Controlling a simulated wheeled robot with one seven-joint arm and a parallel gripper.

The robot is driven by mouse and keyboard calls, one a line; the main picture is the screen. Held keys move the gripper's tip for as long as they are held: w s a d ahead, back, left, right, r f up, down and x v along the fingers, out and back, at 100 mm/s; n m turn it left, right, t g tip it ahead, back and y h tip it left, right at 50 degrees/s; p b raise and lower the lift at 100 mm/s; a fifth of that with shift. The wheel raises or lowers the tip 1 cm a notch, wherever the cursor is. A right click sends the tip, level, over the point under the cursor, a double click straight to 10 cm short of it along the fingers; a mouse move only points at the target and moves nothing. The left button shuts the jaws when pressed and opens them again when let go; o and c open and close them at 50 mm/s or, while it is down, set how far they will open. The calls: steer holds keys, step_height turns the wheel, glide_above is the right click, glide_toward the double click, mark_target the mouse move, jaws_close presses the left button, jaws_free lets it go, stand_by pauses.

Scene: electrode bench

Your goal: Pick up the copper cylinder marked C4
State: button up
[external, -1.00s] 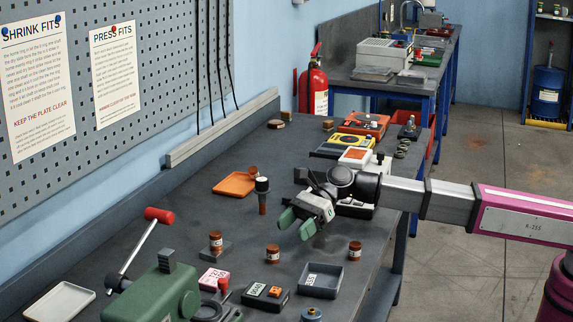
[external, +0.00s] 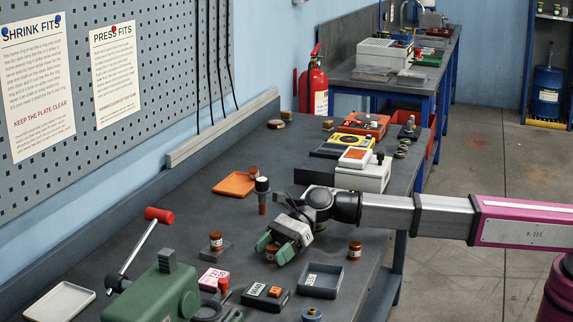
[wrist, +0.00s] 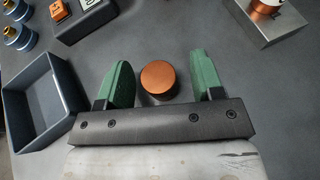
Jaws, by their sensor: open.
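In the wrist view a copper cylinder (wrist: 158,77) stands upright between the two green fingers of my open gripper (wrist: 160,66). I see its round top from above, with a gap on each side. In the external view my gripper (external: 274,248) is low over the bench and mostly hides this cylinder (external: 271,254). Another banded copper cylinder (external: 355,250) stands to the right. One more (external: 216,241) stands on a grey block to the left. I cannot read a C4 mark on any of them.
A grey tray (external: 338,281) lies front right of my gripper; it also shows in the wrist view (wrist: 73,103). A black box with orange parts (external: 265,298) and a pink box (external: 213,278) lie in front.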

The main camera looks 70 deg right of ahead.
jaws_close()
steer(key=shift+r, duration=0.2)
